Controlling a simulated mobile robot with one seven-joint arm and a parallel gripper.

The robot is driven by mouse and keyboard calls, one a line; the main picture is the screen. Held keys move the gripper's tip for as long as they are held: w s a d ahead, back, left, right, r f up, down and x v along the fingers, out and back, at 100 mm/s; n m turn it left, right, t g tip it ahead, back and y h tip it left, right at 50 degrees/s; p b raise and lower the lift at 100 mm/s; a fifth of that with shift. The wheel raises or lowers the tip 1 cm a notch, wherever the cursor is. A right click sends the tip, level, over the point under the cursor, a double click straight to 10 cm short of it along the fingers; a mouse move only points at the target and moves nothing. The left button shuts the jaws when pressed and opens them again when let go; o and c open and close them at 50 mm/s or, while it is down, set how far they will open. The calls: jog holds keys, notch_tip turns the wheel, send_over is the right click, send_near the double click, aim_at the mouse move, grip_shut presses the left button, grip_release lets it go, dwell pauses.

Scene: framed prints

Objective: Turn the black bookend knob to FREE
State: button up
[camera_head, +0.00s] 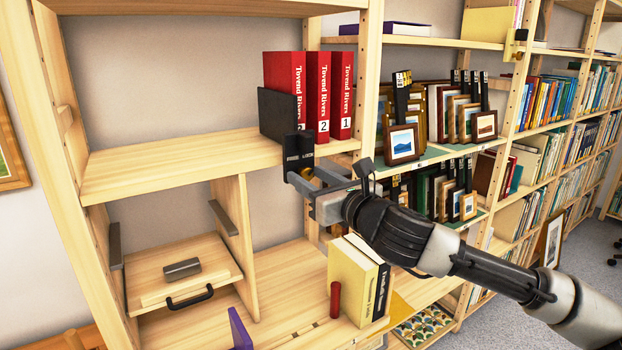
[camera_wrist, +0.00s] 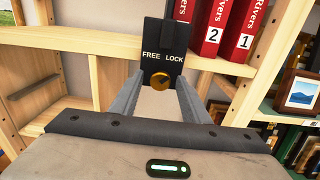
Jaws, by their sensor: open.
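The black bookend (camera_head: 277,115) stands on the wooden shelf against the left side of three red volumes. In the wrist view its front plate (camera_wrist: 174,38) reads FREE on the left and LOCK on the right. A round brass knob (camera_wrist: 160,80) sits below the words; which way it points is too small to tell. My gripper (camera_head: 302,178) is at the bookend's front plate, below the shelf edge. In the wrist view its open fingers lie left and right of the knob. I cannot tell whether they touch it.
Red volumes (camera_head: 318,95) stand right of the bookend. Framed prints (camera_head: 401,143) fill the shelf to the right. Below are a cream book (camera_head: 352,283), a red cylinder (camera_head: 335,299) and a wooden drawer (camera_head: 185,270). The shelf left of the bookend is clear.

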jog(key=c, duration=1)
jog(key=shift+n, duration=0.3)
jog(key=n+p, duration=0.1)
jog(key=n, duration=0.2)
jog(key=n+p, duration=0.1)
jog(key=n, duration=0.4)
jog(key=shift+n, duration=0.4)
jog(key=n, duration=0.4)
jog(key=shift+p, duration=0.35)
jog(key=shift+n, duration=2.2)
